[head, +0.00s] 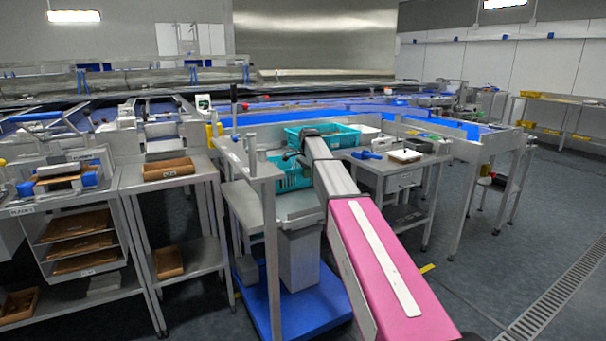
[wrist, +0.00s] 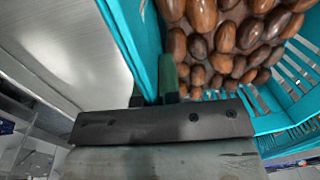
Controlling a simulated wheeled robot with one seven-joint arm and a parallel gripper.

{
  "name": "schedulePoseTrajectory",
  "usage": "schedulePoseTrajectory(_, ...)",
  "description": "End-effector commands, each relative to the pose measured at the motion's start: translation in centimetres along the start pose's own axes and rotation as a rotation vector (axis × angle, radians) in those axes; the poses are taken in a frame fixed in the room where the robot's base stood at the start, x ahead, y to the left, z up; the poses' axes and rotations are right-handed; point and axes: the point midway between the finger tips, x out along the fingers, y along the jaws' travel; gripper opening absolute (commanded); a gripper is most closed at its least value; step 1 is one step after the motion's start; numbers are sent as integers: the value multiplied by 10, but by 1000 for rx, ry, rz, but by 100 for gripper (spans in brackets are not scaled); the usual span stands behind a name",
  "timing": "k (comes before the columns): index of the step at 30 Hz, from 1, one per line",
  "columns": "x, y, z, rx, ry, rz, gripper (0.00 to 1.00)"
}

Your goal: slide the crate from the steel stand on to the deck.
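A teal slotted crate (head: 291,176) sits behind my arm in the head view, on a steel surface (head: 246,206). More teal slotted wall (head: 340,137) shows behind it; I cannot tell whether that is a second crate. In the wrist view the crate (wrist: 124,28) holds several brown dates (wrist: 215,40). My gripper (wrist: 155,90) is at its left wall, one finger inside and one outside, closed on the wall. My arm hides the gripper's fingers in the head view. Bare steel (wrist: 75,45) lies left of the crate. I cannot tell which surface is the deck.
A steel post (head: 271,250) stands in front left of the crate. A blue base (head: 290,312) lies on the floor below. A table (head: 405,165) with a white tray and a blue tool is at right. A table (head: 165,180) with a brown tray is at left.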

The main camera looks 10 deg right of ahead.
Motion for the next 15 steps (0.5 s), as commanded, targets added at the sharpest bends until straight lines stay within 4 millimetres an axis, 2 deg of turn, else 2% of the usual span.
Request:
schedulePoseTrajectory(13, -1, 3, -2, -2, 0, -3, 0)
schedulePoseTrajectory(15, -1, 3, -2, -2, 0, -3, 24)
